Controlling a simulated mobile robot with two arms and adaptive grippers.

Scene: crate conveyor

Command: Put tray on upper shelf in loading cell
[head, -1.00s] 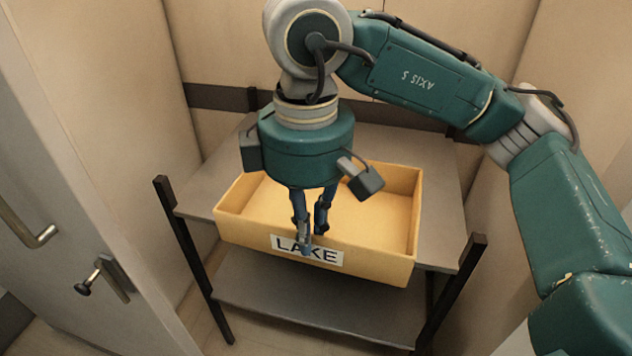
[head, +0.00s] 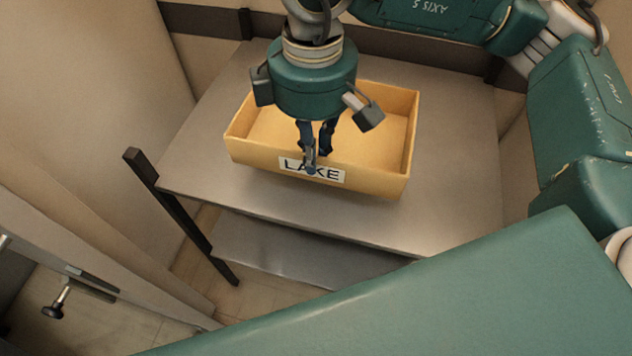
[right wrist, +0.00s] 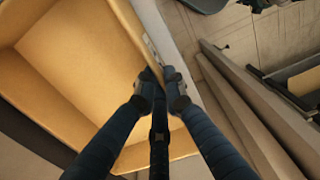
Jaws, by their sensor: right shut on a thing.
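The yellow tray (head: 370,183) with a LAKE label on its front wall is over the grey upper shelf (head: 430,220) of a two-level rack. I cannot tell whether its bottom touches the shelf. My right gripper (head: 311,165) reaches down from above and is shut on the tray's front wall at the label. In the right wrist view the fingers (right wrist: 163,98) pinch the tray's wall (right wrist: 137,38). The tray looks empty. My left gripper is not in view.
The lower shelf (head: 290,262) lies below the upper one. A dark post (head: 180,215) stands at the rack's front left corner. Walls close in the back and sides. Bare shelf surrounds the tray.

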